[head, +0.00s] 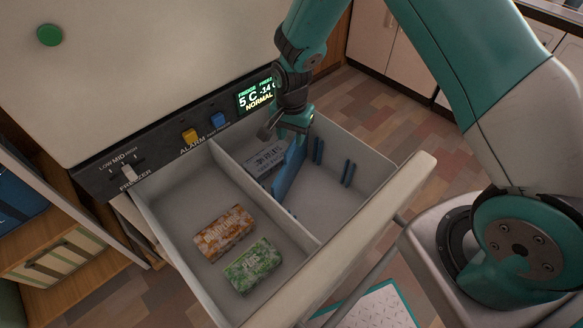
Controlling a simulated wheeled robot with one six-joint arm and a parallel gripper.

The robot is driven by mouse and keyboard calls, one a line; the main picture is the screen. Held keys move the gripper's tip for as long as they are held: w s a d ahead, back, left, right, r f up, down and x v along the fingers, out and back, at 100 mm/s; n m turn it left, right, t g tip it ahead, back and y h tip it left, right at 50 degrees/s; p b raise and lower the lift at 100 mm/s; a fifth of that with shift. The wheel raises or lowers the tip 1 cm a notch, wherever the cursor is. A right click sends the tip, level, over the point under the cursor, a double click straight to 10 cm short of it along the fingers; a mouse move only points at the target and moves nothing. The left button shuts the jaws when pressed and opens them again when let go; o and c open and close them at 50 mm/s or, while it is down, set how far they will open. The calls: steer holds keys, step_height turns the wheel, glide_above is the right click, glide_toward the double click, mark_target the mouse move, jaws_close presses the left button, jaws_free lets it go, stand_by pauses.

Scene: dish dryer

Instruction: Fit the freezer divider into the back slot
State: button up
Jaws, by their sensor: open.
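The freezer divider, a blue panel (289,170), stands on edge in the right-hand compartment of the pulled-out freezer drawer (330,203). One end is near the drawer's middle wall, the other near the right wall. My gripper (289,133) is open at the divider's upper far end, very close to it; I cannot tell if they touch. Two pairs of blue slot rails show on the right wall: the back pair (318,150) and the front pair (347,173). The divider's far end is near the back pair, but whether it sits between those rails is hidden.
A pale labelled packet (265,158) lies behind the divider. An orange-brown packet (224,232) and a green peas packet (252,266) lie in the left compartment. The freezer's control panel (185,140) rises behind the drawer. The right compartment's front is clear.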

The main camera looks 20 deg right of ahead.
mark_target(291, 144)
step_height(291, 144, down, 6)
stand_by(0.4)
jaws_close()
